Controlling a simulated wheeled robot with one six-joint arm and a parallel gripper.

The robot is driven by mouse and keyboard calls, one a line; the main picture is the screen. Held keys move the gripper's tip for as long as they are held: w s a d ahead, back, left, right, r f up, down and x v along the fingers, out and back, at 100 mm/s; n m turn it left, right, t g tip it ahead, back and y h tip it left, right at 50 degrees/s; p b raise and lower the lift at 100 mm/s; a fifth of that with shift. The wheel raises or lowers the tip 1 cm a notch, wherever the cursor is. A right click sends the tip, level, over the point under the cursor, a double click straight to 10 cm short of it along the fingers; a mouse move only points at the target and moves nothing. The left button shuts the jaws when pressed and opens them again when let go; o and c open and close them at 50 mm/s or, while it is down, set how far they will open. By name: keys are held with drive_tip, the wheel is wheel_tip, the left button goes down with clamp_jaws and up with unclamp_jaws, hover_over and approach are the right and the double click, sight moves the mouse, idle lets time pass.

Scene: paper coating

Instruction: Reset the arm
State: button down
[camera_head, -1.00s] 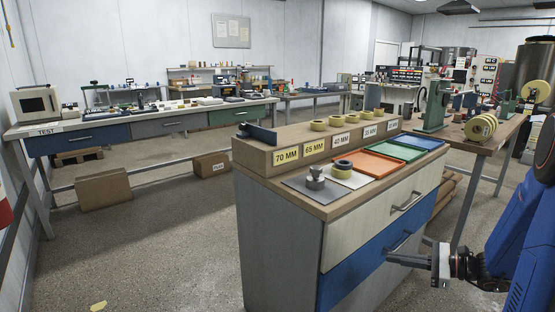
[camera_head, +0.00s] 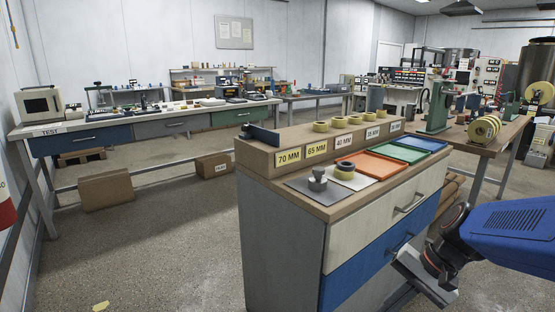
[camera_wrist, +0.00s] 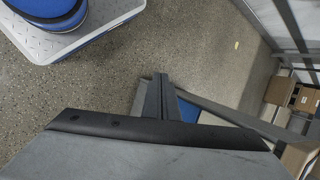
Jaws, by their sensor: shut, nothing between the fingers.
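My gripper (camera_head: 400,297) is at the lower right of the head view, beside the drawer front of the cabinet (camera_head: 275,250). It points down and to the left, below the cabinet top. In the wrist view, my gripper's fingers (camera_wrist: 160,98) are together with nothing between them. My blue forearm comes in from the right edge of the head view. Whether the gripper touches the cabinet I cannot tell.
A test bench (camera_head: 100,128) stands at the left. Open floor (camera_head: 160,250) lies left of the cabinet.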

drive_tip(key=s+d+r+n+t+h, duration=0.4)
drive_tip(key=s+r+n+h, duration=0.1)
drive_tip(key=s+n+h, duration=0.1)
drive_tip(key=shift+s+d+n, duration=0.15)
drive_tip(key=shift+s+n, duration=0.45)
drive_tip(key=shift+s, duration=0.1)
